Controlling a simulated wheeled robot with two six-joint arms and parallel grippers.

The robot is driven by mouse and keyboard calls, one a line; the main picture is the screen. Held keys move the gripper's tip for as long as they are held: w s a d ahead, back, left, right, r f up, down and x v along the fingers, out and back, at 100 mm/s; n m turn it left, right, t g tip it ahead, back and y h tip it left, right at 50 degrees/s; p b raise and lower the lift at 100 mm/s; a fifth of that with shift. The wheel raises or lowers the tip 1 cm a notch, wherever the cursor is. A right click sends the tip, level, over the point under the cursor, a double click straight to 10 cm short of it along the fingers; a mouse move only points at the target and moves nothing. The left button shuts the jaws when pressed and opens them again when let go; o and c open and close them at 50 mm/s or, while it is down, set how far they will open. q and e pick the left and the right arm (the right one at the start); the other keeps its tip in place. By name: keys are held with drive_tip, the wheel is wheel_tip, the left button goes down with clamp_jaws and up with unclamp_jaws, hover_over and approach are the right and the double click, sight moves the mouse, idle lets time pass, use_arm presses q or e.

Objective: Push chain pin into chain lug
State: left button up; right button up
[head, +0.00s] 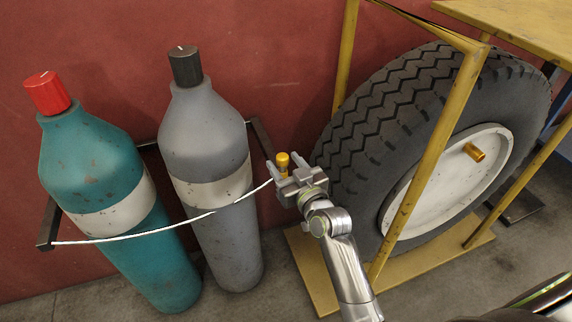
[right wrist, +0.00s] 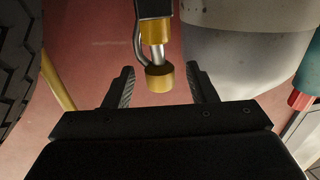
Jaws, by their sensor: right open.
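The chain pin has a yellow knob (head: 283,160) between the fingertips of my right gripper (head: 285,164). In the right wrist view the gold knob (right wrist: 159,79) and a silver shaft (right wrist: 157,52) show below a gold collar at the chain lug (right wrist: 154,31). Part of the shaft is exposed between collar and knob. My right gripper (right wrist: 160,74) is open, its fingers apart on both sides of the knob with gaps. The pale chain (head: 150,237) runs from the rack's left arm, across both cylinders, to the gripper. My left gripper is not in view.
A teal cylinder (head: 95,165) with a red cap and a grey cylinder (head: 205,130) stand in a dark rack (head: 48,225) against the red wall. A large tyre (head: 380,120) in a yellow frame (head: 433,150) stands close to the right of my gripper.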

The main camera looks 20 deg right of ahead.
drive_tip(key=shift+s, duration=0.2)
use_arm(q)
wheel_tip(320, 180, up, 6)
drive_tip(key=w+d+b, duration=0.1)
drive_tip(key=b, duration=0.1)
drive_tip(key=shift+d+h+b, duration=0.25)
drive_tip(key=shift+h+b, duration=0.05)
drive_tip(key=shift+b, duration=0.05)
use_arm(e)
drive_tip(key=s+d, duration=0.3)
drive_tip(key=s, duration=1.3)
drive_tip(key=shift+s, duration=0.4)
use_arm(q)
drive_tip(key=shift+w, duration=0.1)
use_arm(e)
drive_tip(key=shift+a, duration=0.1)
